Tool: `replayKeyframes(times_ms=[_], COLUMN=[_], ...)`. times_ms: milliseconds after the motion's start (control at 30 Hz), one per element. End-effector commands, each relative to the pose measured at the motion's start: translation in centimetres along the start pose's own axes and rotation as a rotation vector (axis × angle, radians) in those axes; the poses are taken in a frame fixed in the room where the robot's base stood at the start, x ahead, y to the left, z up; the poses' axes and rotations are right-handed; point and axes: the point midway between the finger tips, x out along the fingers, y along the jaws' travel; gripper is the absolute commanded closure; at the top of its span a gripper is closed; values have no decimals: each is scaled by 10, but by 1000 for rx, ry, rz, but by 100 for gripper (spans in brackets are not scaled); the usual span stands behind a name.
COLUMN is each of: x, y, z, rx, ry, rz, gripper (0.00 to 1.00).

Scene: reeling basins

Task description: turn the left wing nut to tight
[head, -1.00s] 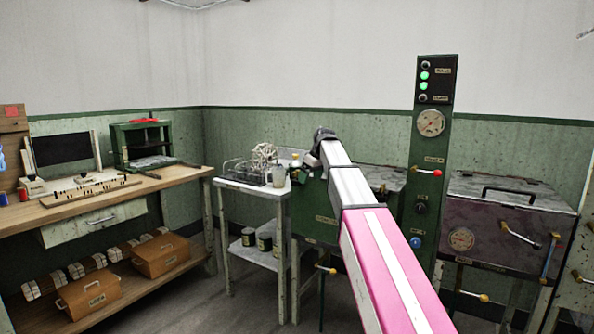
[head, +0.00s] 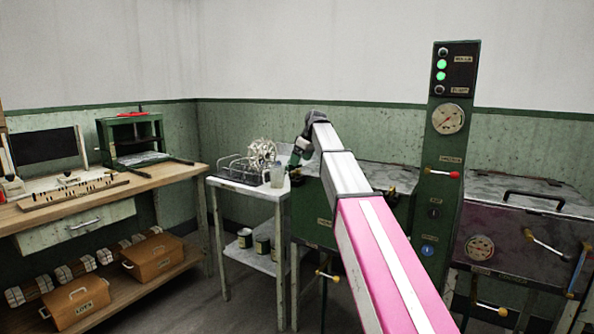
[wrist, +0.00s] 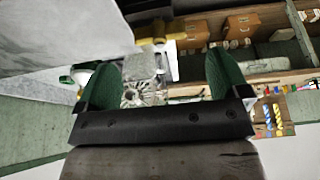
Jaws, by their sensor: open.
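My gripper (head: 300,150) is at the far end of my arm, by the left front of the green basin (head: 312,205). In the wrist view my gripper (wrist: 163,70) is open, its two green fingers apart with nothing gripped between them. A brass-coloured part (wrist: 160,32), apparently the left wing nut, shows just past the fingertips, at the edge of a pale grey lid (wrist: 60,25). In the head view my gripper and arm hide the left wing nut. Another dark and brass fitting (head: 391,197) shows at the basin's right side. Whether the left nut is tight cannot be told.
A small side table (head: 247,188) with a wire rack and a cup stands close left of my gripper. A control column (head: 443,190) and a dark red basin (head: 520,235) stand right. A wooden workbench (head: 120,190) is at the left.

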Motion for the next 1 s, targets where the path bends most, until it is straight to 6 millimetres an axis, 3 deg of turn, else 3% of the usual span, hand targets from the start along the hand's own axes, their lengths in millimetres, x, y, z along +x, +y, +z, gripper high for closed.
replayKeyframes(times_ms=[100,300,733,767,900,1000], x=[21,45,54,54,54,53], y=[0,0,0,0,0,0], z=[0,0,0,0,0,0], rx=[0,0,0,0,0,1], ry=[0,0,0,0,0,0], rz=[0,1,1,1,1,1], gripper=[6,6,6,13,56,56])
